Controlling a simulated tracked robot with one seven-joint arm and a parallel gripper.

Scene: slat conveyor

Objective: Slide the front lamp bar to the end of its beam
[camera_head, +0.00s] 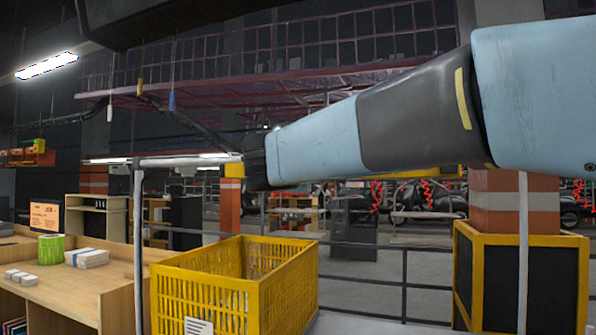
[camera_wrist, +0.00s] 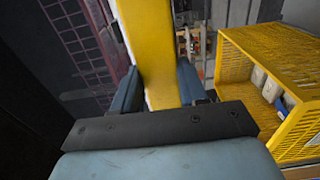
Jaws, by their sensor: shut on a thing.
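The front lamp bar looks like a yellow bar (camera_wrist: 146,38) with a pale edge in the wrist view. It runs up and away between the two blue fingers of my gripper (camera_wrist: 157,88), which is shut on it. In the head view, yellow parts of the bar (camera_head: 234,171) show beside the dark wrist; much of it is hidden behind my arm. A pale rail (camera_head: 185,161) on a white post, which may be the beam, runs just left of my gripper (camera_head: 252,162). The contact and the beam's end cannot be made out.
A yellow slatted crate (camera_head: 215,300) stands below my gripper; a crate with several things in it also shows in the wrist view (camera_wrist: 270,45). A wooden desk (camera_head: 70,285) with boxes is at left. Another white post (camera_head: 523,255) and a yellow-framed barrier (camera_head: 520,238) stand at right.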

